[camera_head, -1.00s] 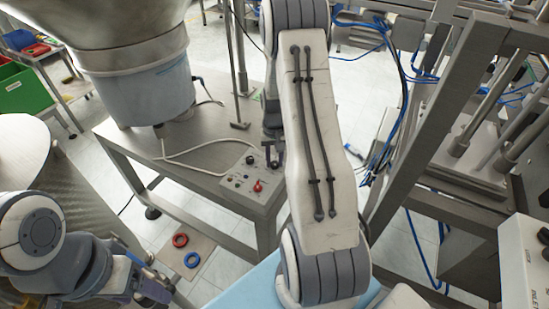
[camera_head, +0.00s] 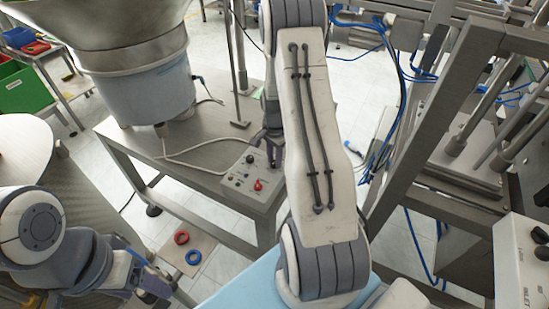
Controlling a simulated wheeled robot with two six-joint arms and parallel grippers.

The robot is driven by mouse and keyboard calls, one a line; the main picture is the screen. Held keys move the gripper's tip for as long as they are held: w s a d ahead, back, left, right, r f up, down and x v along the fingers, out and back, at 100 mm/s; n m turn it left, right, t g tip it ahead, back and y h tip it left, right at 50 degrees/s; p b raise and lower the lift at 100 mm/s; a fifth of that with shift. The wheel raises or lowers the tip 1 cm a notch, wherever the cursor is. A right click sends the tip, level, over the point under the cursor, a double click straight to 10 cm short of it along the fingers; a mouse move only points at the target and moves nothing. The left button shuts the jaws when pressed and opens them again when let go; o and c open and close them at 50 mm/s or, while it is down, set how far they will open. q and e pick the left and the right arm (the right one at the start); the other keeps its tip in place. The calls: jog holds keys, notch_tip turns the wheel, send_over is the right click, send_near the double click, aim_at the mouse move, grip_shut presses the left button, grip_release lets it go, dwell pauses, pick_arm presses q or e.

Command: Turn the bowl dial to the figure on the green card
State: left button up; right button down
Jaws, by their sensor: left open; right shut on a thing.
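The control panel (camera_head: 236,183) sits on the front corner of the steel table, with a black knob (camera_head: 250,159), a red knob (camera_head: 258,185) and small buttons. My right gripper (camera_head: 272,152) is at the panel's far right edge, right of the black knob. It is shut on a dial there, which its fingers hide; the dial's figures cannot be read. The feeder bowl (camera_head: 120,35) stands on a pale blue drum behind the panel. My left gripper (camera_head: 158,289) is open at the lower left, partly hidden by its arm. I cannot make out the green card.
A red ring (camera_head: 181,238) and a blue ring (camera_head: 194,257) lie on a board below the table. A steel frame (camera_head: 432,130) with blue hoses stands at the right, a white control box (camera_head: 525,265) at lower right.

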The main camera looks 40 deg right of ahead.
aim_at(274, 162)
jog(key=shift+m, duration=0.6)
jog(key=c, duration=0.6)
grip_release()
notch_tip(274, 162, up, 11)
jog(key=shift+f+b, duration=0.2)
jog(key=shift+b, duration=0.1)
jog(key=shift+a, duration=0.15)
